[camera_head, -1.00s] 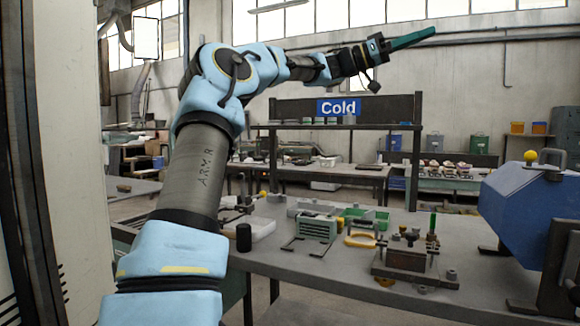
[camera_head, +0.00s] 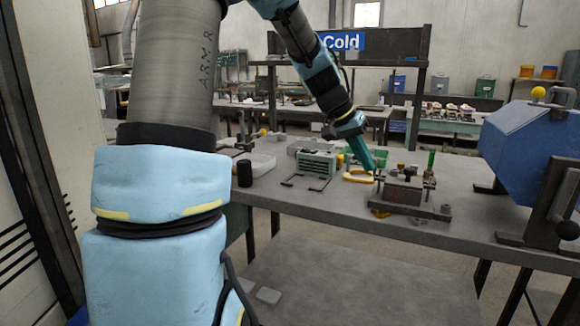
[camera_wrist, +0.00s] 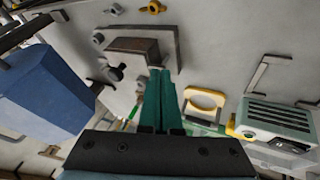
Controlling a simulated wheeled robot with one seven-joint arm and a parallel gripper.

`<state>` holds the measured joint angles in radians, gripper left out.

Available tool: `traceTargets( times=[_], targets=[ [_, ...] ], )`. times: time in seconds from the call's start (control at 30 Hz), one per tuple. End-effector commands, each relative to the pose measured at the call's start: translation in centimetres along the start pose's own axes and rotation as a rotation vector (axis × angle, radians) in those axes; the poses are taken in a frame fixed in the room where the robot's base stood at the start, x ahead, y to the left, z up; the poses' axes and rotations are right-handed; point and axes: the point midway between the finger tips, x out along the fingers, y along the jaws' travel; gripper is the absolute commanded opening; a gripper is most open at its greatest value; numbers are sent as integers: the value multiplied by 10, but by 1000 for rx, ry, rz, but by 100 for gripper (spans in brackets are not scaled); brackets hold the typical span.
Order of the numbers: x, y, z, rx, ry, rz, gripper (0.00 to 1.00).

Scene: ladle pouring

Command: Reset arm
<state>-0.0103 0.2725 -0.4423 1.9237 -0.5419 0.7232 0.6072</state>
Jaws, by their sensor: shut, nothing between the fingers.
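My gripper (camera_head: 369,165) is at the end of my light-blue arm, which reaches down from the top of the head view. Its teal fingers are closed together with nothing between them. They point down and to the right over the workbench, left of a dark metal fixture block in the picture. In the wrist view the shut fingers (camera_wrist: 160,75) reach up toward a brown-grey block. Whether the tips touch anything cannot be told.
The grey workbench (camera_head: 270,205) carries the metal fixture (camera_head: 403,190), a yellow ring-shaped part (camera_head: 357,176), a green-grey box (camera_head: 316,162) and a black cylinder (camera_head: 244,173). A blue machine (camera_head: 525,140) stands at right. A rack with a "Cold" sign (camera_head: 343,41) stands behind.

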Motion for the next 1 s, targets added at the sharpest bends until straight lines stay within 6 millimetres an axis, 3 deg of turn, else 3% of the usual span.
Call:
traceTargets(
  times=[0.03,0.2,0.4,0.6,1.0],
  targets=[
    [-1,-23,30,-54,-29,-80,0],
    [-14,-86,119,-222,-74,-301,0],
    [-33,-121,199,-357,-84,-452,0],
    [-47,-135,268,-466,-75,-543,0],
    [27,-165,302,-471,-94,-536,0]
  ],
)
